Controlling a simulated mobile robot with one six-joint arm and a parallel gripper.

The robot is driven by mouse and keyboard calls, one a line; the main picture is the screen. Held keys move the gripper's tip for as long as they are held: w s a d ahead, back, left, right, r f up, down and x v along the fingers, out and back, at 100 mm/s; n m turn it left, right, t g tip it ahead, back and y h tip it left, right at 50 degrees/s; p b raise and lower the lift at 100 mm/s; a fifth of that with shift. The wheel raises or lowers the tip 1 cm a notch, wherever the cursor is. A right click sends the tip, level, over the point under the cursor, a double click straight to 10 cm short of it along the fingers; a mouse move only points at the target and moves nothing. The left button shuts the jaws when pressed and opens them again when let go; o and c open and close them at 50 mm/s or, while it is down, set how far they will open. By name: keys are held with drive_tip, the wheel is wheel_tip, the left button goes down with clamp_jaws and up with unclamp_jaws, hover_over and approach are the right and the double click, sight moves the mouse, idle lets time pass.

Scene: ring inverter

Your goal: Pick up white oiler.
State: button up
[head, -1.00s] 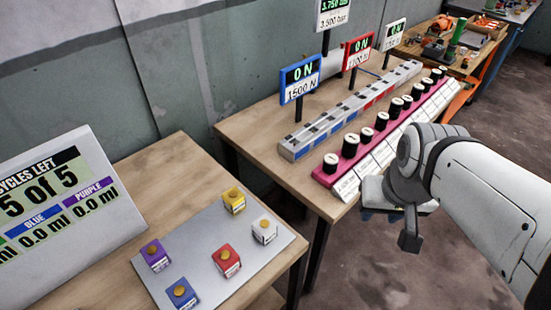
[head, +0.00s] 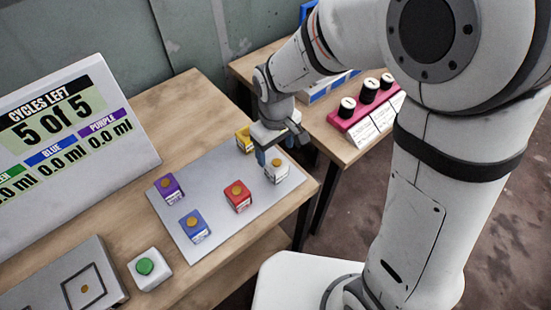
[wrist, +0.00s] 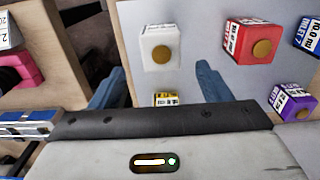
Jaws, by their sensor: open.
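The white oiler (head: 277,173), a small white cube with a yellow-brown round top, stands on the grey plate (head: 211,237) near its right edge. My gripper (head: 275,151) is open and empty, above and slightly behind the oiler in the head view. In the wrist view the white oiler (wrist: 160,50) shows ahead of the two blue fingers, in line with the gap between them. I cannot tell the exact height of the fingertips above it. The arm partly covers the area around the oiler in the head view.
On the same plate are yellow (head: 243,138), red (head: 238,196), blue (head: 194,226) and purple (head: 169,187) oilers. The yellow one is close beside my gripper. A green button (head: 145,266) and a display panel (head: 75,135) are left. Another table with black-topped cylinders (head: 368,90) is behind.

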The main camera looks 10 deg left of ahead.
sight(277, 163)
drive_tip(key=f, duration=0.7)
drive_tip(key=shift+s+d+f+p, duration=0.2)
drive_tip(key=shift+s+f+p, duration=0.1)
drive_tip(key=shift+c, duration=0.4)
drive_tip(key=c, duration=1)
